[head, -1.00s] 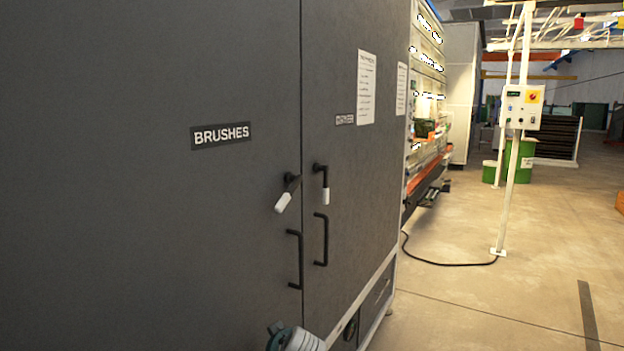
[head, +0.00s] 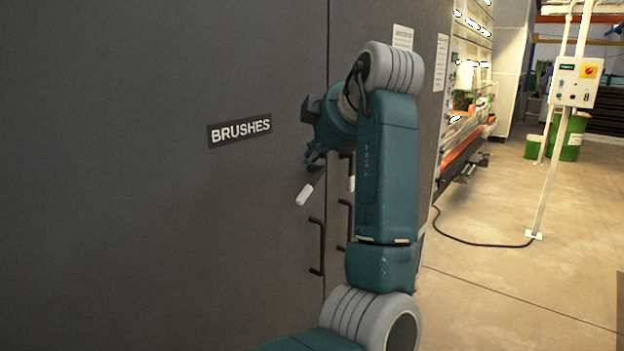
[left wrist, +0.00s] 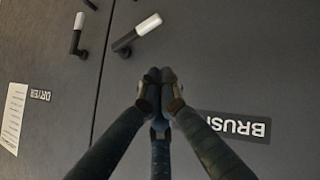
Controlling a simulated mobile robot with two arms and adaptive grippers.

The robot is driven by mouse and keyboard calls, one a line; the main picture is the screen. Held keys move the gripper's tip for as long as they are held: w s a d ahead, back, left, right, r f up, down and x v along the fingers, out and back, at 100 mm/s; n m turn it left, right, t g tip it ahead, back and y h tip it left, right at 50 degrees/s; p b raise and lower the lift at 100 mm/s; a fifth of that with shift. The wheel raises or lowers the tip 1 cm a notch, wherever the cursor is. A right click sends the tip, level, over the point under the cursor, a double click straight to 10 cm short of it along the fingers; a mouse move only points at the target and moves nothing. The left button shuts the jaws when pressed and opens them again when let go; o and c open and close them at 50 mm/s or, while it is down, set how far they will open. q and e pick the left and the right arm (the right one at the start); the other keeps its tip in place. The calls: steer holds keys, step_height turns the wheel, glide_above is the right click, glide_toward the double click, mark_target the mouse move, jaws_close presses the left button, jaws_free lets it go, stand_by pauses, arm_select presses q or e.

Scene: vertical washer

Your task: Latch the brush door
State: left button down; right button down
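The dark grey brush door (head: 150,230) carries a BRUSHES sign (head: 239,131) and looks flush with its neighbour. Its latch handle has a white grip (head: 306,194) and hangs tilted down to the left; it also shows in the left wrist view (left wrist: 146,25), where the picture is upside down. My left gripper (head: 312,157) is just above the latch pivot, which it partly hides. In the left wrist view the three fingertips (left wrist: 159,80) are drawn together with nothing visible between them, apart from the handle in the picture. My right gripper is out of view.
The neighbouring door's latch (left wrist: 78,32) has a white grip and hangs straight down. Black pull handles (head: 317,247) sit below the latches on both doors.

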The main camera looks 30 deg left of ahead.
arm_select(q)
steer(key=shift+w+a+f, duration=0.1)
steer(key=shift+w, duration=0.05)
steer(key=d+f+p+x, duration=0.2)
steer(key=p+x, duration=0.5)
steer(key=x, duration=0.5)
steer(key=shift+w+a, duration=0.15)
steer(key=shift+w, duration=0.4)
steer(key=shift+f, duration=0.15)
